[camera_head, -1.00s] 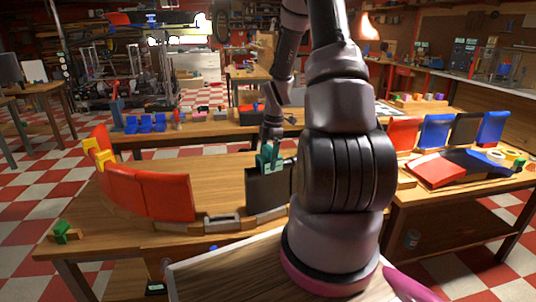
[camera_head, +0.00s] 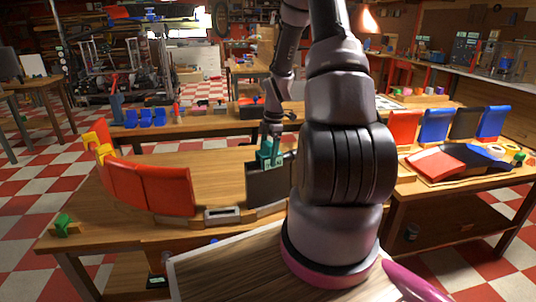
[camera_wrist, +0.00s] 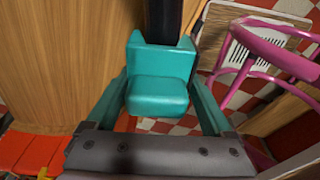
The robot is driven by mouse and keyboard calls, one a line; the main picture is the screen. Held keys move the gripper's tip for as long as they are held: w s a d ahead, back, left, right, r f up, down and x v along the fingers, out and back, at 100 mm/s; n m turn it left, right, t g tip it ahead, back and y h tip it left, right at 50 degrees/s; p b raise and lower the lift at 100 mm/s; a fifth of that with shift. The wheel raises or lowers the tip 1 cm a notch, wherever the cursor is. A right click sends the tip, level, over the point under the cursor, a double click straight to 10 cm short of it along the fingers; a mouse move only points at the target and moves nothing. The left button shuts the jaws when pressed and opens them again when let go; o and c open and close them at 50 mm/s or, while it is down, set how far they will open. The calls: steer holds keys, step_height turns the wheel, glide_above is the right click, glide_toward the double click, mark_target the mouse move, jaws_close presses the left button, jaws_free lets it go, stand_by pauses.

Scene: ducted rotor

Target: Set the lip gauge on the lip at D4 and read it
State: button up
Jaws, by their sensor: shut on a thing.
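The lip gauge (camera_wrist: 160,82) is a teal block with a notched far end. It sits between the two teal fingers of my gripper (camera_wrist: 160,100), which is shut on it. In the head view the teal gauge (camera_head: 271,154) is at the top edge of an upright black panel (camera_head: 268,186) on the curved stand. In the wrist view the dark panel (camera_wrist: 163,20) meets the notch of the gauge. I cannot tell if the gauge is fully seated. No D4 mark or gauge reading is legible.
Upright red panels (camera_head: 150,187) stand left of the black one, with yellow pieces (camera_head: 97,141) at their far end. A green item (camera_head: 63,222) sits at the table's left corner. A pink chair (camera_wrist: 265,55) stands beside the table. The right table (camera_head: 470,182) holds more panels.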

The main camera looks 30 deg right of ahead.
steer(key=o, duration=1.4)
steer(key=r, duration=0.3)
steer(key=d+r, duration=0.1)
steer(key=r, duration=0.5)
steer(key=shift+d+r, duration=0.2)
steer(key=shift+d, duration=0.05)
steer(key=shift+r, duration=0.6)
